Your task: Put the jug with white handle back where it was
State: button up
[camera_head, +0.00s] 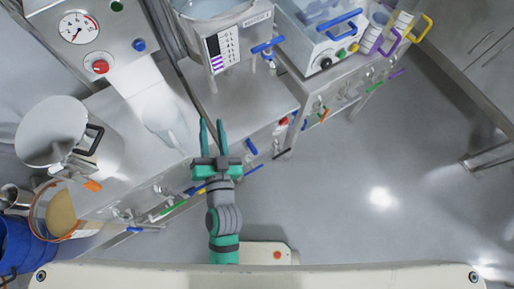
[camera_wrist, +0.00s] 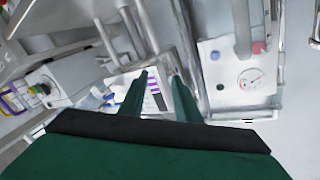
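I cannot make out a jug with a white handle in either view. Two banded jugs stand at the top right of the head view: one with a purple handle (camera_head: 378,38) and one with a yellow handle (camera_head: 411,27). In the wrist view, small purple and yellow handles (camera_wrist: 14,100) show at the left edge. My gripper (camera_head: 212,138) is open and empty at the front edge of the steel bench (camera_head: 255,112). Its two green fingers (camera_wrist: 160,92) stand apart in the wrist view, with nothing held between them.
A steel vessel with a scale panel (camera_head: 222,48) and a blue-handled box (camera_head: 322,35) stand beyond my gripper. A lidded steel pot (camera_head: 52,130) stands left. A gauge panel (camera_head: 78,28) is at upper left. Coloured valve handles line the bench front. The floor (camera_head: 385,150) at right is clear.

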jog(key=s+d+f+n+g+h, duration=0.1)
jog(key=s+d+f, duration=0.2)
jog(key=s+d, duration=0.3)
jog(key=s+d+f+n+h, duration=0.2)
jog(key=s+d, duration=0.4)
jog(key=s, duration=0.9)
jog(key=shift+d+f+g, duration=0.4)
jog(key=shift+f, duration=0.05)
